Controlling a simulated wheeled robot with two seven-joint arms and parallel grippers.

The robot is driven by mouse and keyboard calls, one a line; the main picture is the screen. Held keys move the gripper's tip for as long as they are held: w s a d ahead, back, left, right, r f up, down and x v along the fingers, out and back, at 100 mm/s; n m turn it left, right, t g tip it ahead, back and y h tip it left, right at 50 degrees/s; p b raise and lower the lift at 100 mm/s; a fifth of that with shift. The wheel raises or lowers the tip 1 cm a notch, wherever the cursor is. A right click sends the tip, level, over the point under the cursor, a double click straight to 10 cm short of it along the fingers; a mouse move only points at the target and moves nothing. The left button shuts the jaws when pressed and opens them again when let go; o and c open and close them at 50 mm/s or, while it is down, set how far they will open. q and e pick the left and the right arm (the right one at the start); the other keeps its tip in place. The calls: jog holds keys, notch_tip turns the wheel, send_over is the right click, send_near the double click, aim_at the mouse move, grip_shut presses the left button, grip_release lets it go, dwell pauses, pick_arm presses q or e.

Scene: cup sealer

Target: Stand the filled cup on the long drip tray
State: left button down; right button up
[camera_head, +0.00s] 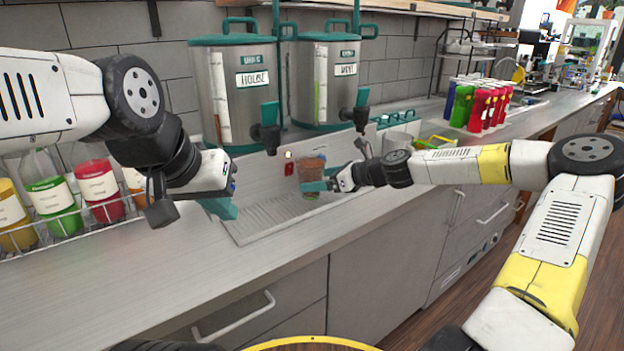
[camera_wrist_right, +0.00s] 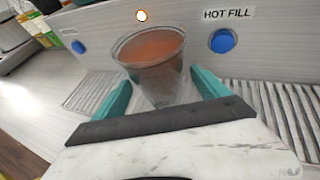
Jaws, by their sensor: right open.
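The filled cup (camera_head: 311,176), clear with reddish-brown contents, stands upright at the long drip tray (camera_head: 262,222), below the dispensers. In the right wrist view the cup (camera_wrist_right: 155,68) sits between the two teal fingers of my right gripper (camera_wrist_right: 162,95), which is open around it. The slatted drip tray (camera_wrist_right: 290,108) shows on both sides of the cup there. The cup's base is partly hidden by the gripper. In the head view my right gripper (camera_head: 318,186) is at the cup. My left gripper (camera_head: 225,205) is over the tray's left end, apart from the cup; its opening is unclear.
Two steel dispensers with teal lids, one labelled HOUSE (camera_head: 252,80), stand behind the tray. A wire rack of bottles (camera_head: 75,205) is at the left. Red, green and blue bottles (camera_head: 478,105) stand farther right. A blue button (camera_wrist_right: 223,41) is on the back panel. The front counter is clear.

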jog(key=v, duration=0.9)
jog(key=s+a+f+n+g+h, duration=0.1)
jog(key=s+n, duration=0.1)
jog(key=s+a+f+n+g, duration=0.1)
jog(key=s+a+f+n, duration=0.1)
jog(key=s+a+f+n+g+h, duration=0.1)
jog(key=s+n, duration=0.1)
jog(key=shift+s+a+f+h, duration=0.1)
jog(key=shift+a+f+h, duration=0.1)
jog(key=shift+f+h, duration=0.1)
jog(key=s+n+h, duration=0.1)
jog(key=s+n+g, duration=0.1)
jog(key=s+n, duration=0.1)
jog(key=s+f+n+h, duration=0.1)
jog(key=shift+s+d+n+g+h, duration=0.3)
jog(key=shift+s+n, duration=0.1)
jog(key=s+d+r+n+t+h, duration=0.1)
jog(key=s+d+r+n+h, duration=0.1)
jog(key=s+d+r+n, duration=0.2)
jog(key=s+d+r+n+t+h, duration=0.2)
jog(key=s+d+r+n, duration=0.3)
jog(key=s+r+n, duration=0.5)
jog(key=s+r, duration=0.1)
jog(key=s, duration=0.4)
jog(key=shift+s+r+t, duration=0.2)
jog(key=shift+r+t, duration=0.1)
jog(key=shift+r, duration=0.1)
jog(key=shift+d, duration=0.1)
